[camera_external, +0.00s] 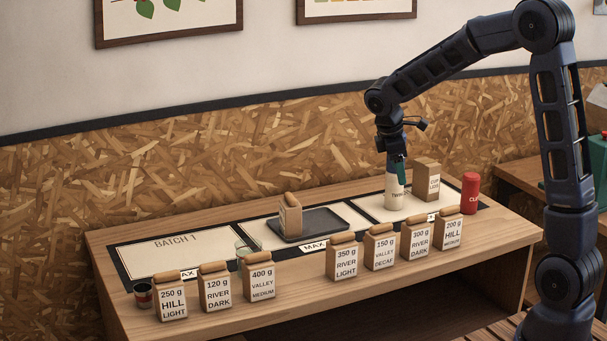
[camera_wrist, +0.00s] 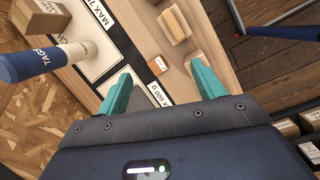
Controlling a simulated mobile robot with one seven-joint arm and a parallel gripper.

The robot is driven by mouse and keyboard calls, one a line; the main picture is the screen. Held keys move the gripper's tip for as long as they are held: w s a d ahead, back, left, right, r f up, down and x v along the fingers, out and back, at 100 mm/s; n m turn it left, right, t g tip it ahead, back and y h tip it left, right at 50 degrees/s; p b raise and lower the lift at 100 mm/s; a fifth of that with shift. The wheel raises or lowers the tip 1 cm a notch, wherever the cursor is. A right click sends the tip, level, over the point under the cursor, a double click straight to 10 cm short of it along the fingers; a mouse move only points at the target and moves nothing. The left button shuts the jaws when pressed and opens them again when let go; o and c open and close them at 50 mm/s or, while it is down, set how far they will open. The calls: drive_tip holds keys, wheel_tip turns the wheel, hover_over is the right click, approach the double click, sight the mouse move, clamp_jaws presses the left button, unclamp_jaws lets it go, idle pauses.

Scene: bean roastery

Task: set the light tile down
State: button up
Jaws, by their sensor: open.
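My gripper (camera_external: 399,168) is at the back right of the table, at the pale cylinder marked TAGS. I cannot tell from outside whether it touches the cylinder. In the wrist view its two teal fingers (camera_wrist: 160,75) are spread apart, with nothing held between them. A small orange-brown tile (camera_wrist: 158,65) shows beyond and between the fingertips, apparently on the wood by a MAX label. Its marking is too small to read, so I cannot confirm that it is the light tile. I cannot make it out in the external view.
The TAGS cylinder (camera_external: 394,193) stands beside a brown box (camera_external: 427,180) and a red cylinder (camera_external: 470,193). Several labelled bean bags (camera_external: 342,262) line the front edge. A dark tray (camera_external: 318,229) holds one bag in the middle zone. The BATCH 1 zone (camera_external: 180,252) is mostly clear.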

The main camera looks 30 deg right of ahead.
drive_tip(key=s+d+r+m+t+y, duration=0.1)
drive_tip(key=s+d+r+m, duration=0.2)
drive_tip(key=s, duration=0.8)
drive_tip(key=s+d+r+m+t+y, duration=0.1)
drive_tip(key=s+d+r+m, duration=0.2)
drive_tip(key=s+m, duration=0.3)
drive_tip(key=s+d+r+m+t+y, duration=0.1)
drive_tip(key=s+d+r+m, duration=0.3)
drive_tip(key=s, duration=1.1)
drive_tip(key=shift+s+t, duration=0.35)
drive_tip(key=shift+t, duration=0.15)
